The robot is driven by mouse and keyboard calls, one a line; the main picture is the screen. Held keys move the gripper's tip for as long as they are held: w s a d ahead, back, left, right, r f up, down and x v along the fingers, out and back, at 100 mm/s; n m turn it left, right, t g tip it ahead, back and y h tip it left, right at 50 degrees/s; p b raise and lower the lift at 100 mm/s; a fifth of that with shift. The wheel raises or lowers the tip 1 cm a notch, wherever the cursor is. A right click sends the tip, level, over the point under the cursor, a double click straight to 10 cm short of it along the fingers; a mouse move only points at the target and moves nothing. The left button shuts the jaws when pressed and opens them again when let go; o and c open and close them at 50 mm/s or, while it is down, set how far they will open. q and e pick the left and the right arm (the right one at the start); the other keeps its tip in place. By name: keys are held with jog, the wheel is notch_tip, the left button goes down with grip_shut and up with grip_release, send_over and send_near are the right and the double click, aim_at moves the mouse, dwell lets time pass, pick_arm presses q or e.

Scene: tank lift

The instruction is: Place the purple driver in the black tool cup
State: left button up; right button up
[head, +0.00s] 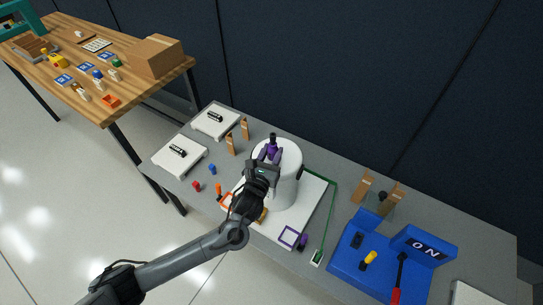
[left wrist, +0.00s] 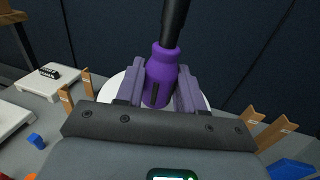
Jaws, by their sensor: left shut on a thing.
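My left gripper (head: 269,155) is shut on the purple driver (left wrist: 161,76) over the white cylinder. In the left wrist view the driver's purple handle sits between the two fingers, with its black shaft pointing up. In the head view the driver (head: 272,145) shows small above the cylinder's top. I cannot clearly make out the black tool cup; a small black piece (head: 357,240) stands on the blue base, but I cannot tell if it is a cup. My right gripper is not in view.
The white cylinder (head: 289,188) stands on a white board with a green line. Wooden posts (head: 245,128) stand behind it, and others (head: 362,187) to the right. The blue base (head: 348,262) with an ON panel (head: 424,248) fills the right. Small dark-purple piece (head: 302,243) lies near the front edge.

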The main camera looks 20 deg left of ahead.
pick_arm(q)
jog(key=shift+f, duration=0.45)
jog(key=shift+f, duration=0.3)
jog(key=o, duration=1.1)
jog(key=shift+r, duration=0.1)
